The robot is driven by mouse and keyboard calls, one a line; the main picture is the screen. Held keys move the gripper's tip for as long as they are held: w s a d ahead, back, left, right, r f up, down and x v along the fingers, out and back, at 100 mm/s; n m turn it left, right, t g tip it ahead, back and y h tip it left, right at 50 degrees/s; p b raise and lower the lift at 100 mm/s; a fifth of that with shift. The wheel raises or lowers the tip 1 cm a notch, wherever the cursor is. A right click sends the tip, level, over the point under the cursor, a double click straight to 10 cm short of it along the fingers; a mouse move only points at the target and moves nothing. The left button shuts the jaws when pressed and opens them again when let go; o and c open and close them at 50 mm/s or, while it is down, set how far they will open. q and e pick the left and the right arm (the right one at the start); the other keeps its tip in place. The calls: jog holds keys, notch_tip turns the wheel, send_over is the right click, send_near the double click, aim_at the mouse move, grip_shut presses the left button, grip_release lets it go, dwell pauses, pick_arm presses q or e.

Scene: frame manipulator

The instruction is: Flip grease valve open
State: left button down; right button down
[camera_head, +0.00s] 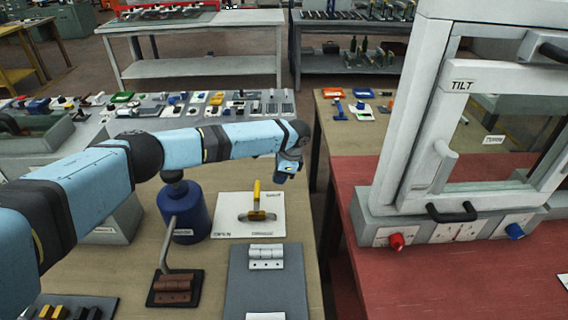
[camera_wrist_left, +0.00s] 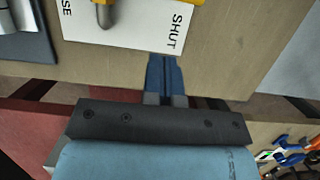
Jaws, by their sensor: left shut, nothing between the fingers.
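The grease valve is a white plate (camera_head: 225,224) on the tan bench with a small brass body and a yellow lever (camera_head: 257,192). The lever points away from me, toward the plate's far edge. Lettering shows at the plate's corners. In the left wrist view the white plate (camera_wrist_left: 135,22) reads "SHUT", and part of the yellow lever (camera_wrist_left: 183,3) is cut off at the top edge. My left gripper (camera_head: 281,178) hangs beyond and right of the lever, apart from it. In the wrist view its blue fingers (camera_wrist_left: 164,72) are together and empty, near the plate's "SHUT" edge.
A blue canister (camera_head: 184,212) stands left of the plate. A brown hinged block (camera_head: 173,288) with a bent rod and a grey panel (camera_head: 265,290) with a white hinge lie nearer me. A large white TILT window frame (camera_head: 412,120) stands right on a red bench (camera_head: 350,185).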

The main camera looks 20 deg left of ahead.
aim_at(259, 187)
pick_arm(q)
jog(key=shift+x, duration=1)
jog(key=shift+s+a+f+p, duration=0.1)
jog(key=shift+s+a+p, duration=0.15)
jog(key=shift+a, duration=0.35)
jog(key=shift+s+a+p, duration=0.2)
jog(key=shift+s+a, duration=0.1)
jog(key=shift+a, duration=0.3)
jog(key=shift+s+a+f, duration=0.15)
jog(key=shift+s+a, duration=0.2)
jog(key=shift+a, duration=0.2)
jog(key=shift+a+n+g+p, duration=0.3)
jog(key=shift+a+n+p, duration=0.25)
jog(key=shift+n+p, duration=0.2)
jog(key=shift+s+a+n, duration=0.1)
jog(key=shift+a+n, duration=0.1)
jog(key=shift+n, duration=0.15)
